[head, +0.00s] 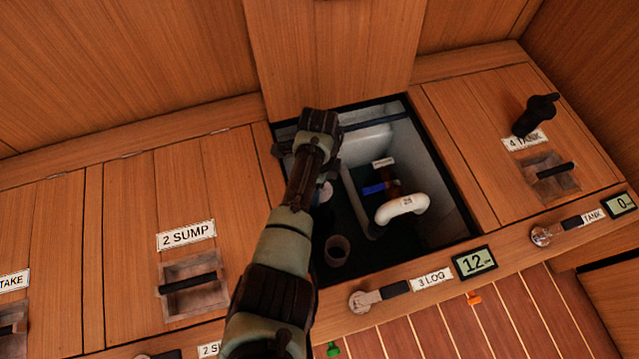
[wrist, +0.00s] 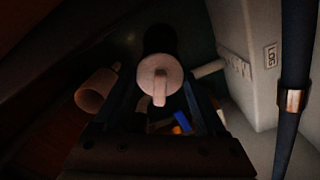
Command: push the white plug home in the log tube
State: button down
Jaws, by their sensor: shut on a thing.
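My gripper (wrist: 158,92) points down into the open hatch and is shut on the white plug. The plug (wrist: 160,72) shows in the wrist view as a pale round disc with a raised tab, between the two dark fingers. In the head view a small pale part of the plug (head: 325,191) shows beside my arm. A dark round shape (wrist: 160,39) lies right behind the plug; I cannot tell if it is the log tube or shadow. An open pinkish tube (head: 337,249) stands apart from the plug; it also shows left of my gripper in the wrist view (wrist: 95,92).
A dark hose with a copper ring (wrist: 291,99) stands at right in the wrist view. The hatch rim surrounds my arm closely.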

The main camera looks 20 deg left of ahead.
dwell(0.9)
grip_release()
notch_tip(320, 180, up, 7)
jog(key=p, duration=0.7)
jog(key=shift+r, duration=0.1)
dwell(0.3)
dwell(0.4)
